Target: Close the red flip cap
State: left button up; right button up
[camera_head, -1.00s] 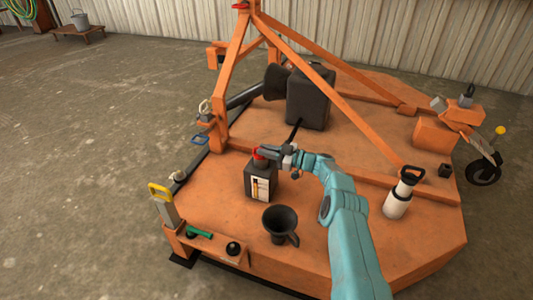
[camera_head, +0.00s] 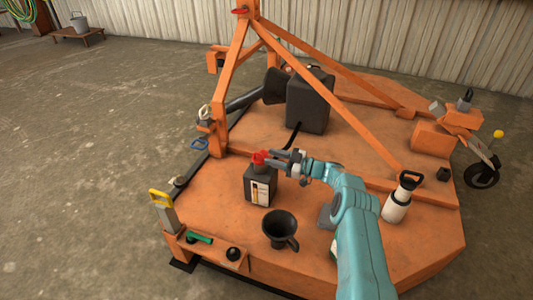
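The red flip cap (camera_head: 259,158) sits on top of a small black bottle (camera_head: 260,186) with a white and yellow label, standing upright on the orange deck. My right gripper (camera_head: 274,158) reaches in from the right at cap height, its fingertips right at the cap's right side. Its two fingers look spread apart, with some red showing between them. Whether they touch the cap, and how far its lid is tilted, is too small to tell. My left gripper is not in view.
A white canister (camera_head: 396,207) with a black handle stands to the right. A large black box (camera_head: 309,103) and orange frame bars (camera_head: 320,85) rise behind.

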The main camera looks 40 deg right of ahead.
jog(key=p+v, duration=0.2)
jog(key=v, duration=1.1)
